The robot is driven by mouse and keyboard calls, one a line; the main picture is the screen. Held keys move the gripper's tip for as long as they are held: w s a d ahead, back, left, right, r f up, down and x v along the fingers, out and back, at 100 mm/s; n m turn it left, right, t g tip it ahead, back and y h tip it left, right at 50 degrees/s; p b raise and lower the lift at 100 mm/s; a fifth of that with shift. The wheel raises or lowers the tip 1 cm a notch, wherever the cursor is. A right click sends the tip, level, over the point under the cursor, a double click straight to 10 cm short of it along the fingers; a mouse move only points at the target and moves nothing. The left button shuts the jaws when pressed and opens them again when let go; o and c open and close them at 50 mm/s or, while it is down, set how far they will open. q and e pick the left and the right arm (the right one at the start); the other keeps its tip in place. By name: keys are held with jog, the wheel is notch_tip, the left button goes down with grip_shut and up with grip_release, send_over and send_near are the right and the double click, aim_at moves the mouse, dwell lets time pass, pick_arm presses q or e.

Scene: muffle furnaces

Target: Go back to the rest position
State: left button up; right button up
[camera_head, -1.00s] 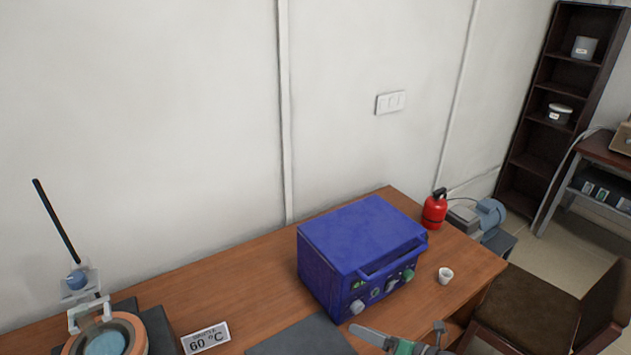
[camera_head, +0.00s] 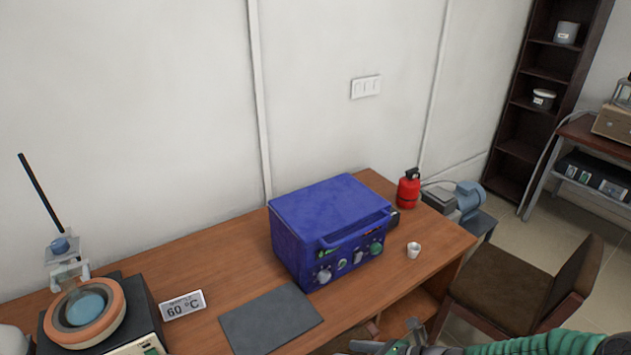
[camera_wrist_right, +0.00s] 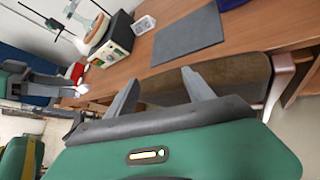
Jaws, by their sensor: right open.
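My right gripper (camera_wrist_right: 162,88) is open and empty in the right wrist view, its two grey fingers apart in front of the desk edge. In the head view only part of my right gripper and green arm shows at the bottom right, below the desk's front edge. In the right wrist view, a green and dark grey part at the left edge looks like my left gripper (camera_wrist_right: 48,88); its jaws are unclear. The blue furnace (camera_head: 330,225) stands closed on the desk (camera_head: 225,260). A small white crucible (camera_head: 413,250) stands upright to its right, apart from my gripper.
A dark mat (camera_head: 270,318) lies before the furnace. A 60 °C sign (camera_head: 183,305) and a heater with an orange-rimmed bowl (camera_head: 118,305) stand left. A red extinguisher (camera_head: 408,188) and a blue pump (camera_head: 468,196) are behind right. A chair (camera_head: 515,285) stands close right of the desk.

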jog(key=s+d+f+n+g+h+b, duration=0.3)
jog(key=s+f+n+g+h, duration=0.25)
jog(key=s+n, duration=0.65)
jog(key=s+d+r+n+t+h+b, duration=0.1)
jog(key=d+n+h+b, duration=0.1)
jog(key=n, duration=0.6)
jog(key=s+d+r+n+t+h+b, duration=0.1)
jog(key=d+n+h, duration=0.3)
jog(key=n, duration=0.5)
jog(key=d+r+b, duration=0.1)
jog(key=d, duration=0.1)
jog(key=shift+s+d+r, duration=0.25)
jog(key=shift+d, duration=0.05)
jog(key=shift+a+t, duration=0.1)
jog(key=shift+t, duration=0.15)
jog(key=shift+a, duration=0.2)
